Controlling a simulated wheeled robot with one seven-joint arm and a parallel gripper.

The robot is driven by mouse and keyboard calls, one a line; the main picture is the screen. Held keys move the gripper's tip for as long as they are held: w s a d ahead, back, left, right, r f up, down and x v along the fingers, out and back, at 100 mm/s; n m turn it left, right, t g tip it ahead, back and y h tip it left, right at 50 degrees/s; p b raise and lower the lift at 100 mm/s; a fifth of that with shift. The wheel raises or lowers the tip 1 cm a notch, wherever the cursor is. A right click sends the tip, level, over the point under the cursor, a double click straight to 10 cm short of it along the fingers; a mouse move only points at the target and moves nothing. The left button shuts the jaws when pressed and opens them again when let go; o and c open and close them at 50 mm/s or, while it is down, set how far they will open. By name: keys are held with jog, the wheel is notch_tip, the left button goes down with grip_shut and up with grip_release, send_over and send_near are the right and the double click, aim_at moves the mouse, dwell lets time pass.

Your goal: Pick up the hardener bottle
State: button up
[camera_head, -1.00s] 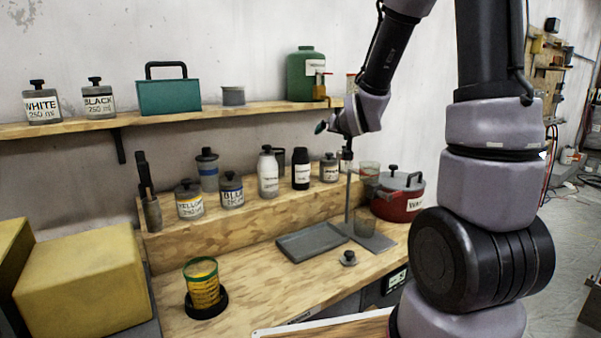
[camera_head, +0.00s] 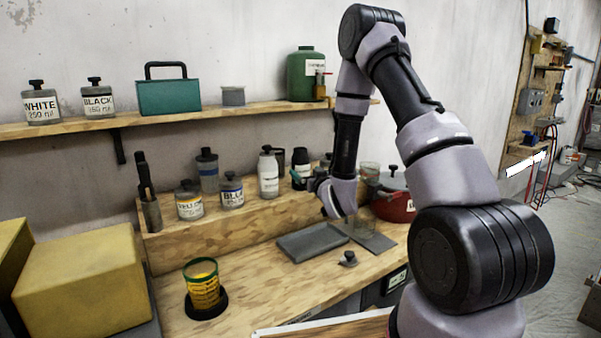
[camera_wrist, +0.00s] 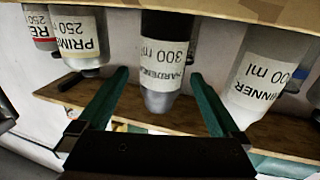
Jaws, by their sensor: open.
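The hardener bottle (camera_wrist: 163,65) hangs inverted in the middle of the wrist view, with a dark body and a white label reading HARDENER 300 ml. In the head view the dark bottle (camera_head: 301,158) stands on the raised wooden step, its lower part partly covered by my gripper (camera_head: 297,180). In the wrist view my gripper (camera_wrist: 159,76) is open, with one green finger on each side of the bottle in the picture. Both fingers look apart from it. I cannot tell how far the bottle lies between them.
The thinner bottle (camera_wrist: 262,75) and the primer bottle (camera_wrist: 77,40) flank the hardener. A red pot (camera_head: 392,205) stands to the right of my gripper. A grey tray (camera_head: 312,243) lies on the bench below. The upper shelf (camera_head: 215,112) runs above the bottles.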

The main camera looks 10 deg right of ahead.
aim_at(298, 166)
jog(key=w, duration=0.2)
jog(key=w+a, duration=0.1)
jog(key=w, duration=0.4)
jog(key=shift+w+a+f, duration=0.1)
jog(key=shift+w+a, duration=0.1)
jog(key=shift+a, duration=0.1)
grip_shut()
